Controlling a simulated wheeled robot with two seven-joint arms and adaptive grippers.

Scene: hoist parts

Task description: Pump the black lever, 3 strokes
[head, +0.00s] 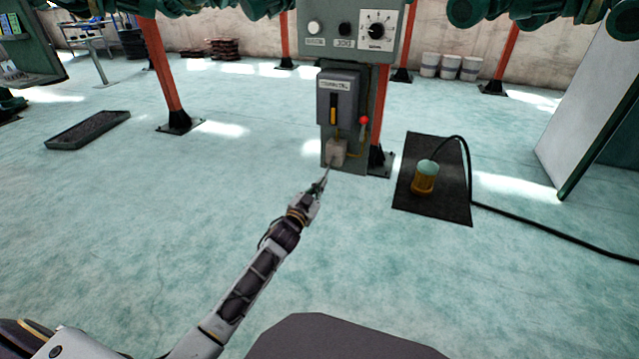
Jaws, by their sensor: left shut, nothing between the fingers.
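A grey-green control post (385,40) stands ahead of me. On its front is a dark grey box (352,92) with a label and an upright handle (333,110), black at the top and yellow below. I cannot tell whether this is the black lever; no other clearly black lever shows. A red-knobbed lever (364,121) is at the box's right side. My left gripper (325,180) is shut and empty, pointing up toward a small pale box (336,152) low on the post. Whether it touches that box is unclear. My right gripper is out of view.
The post's upper panel has a white button (314,27), a black knob (346,30) and a dial (376,30). Orange pillars stand behind.

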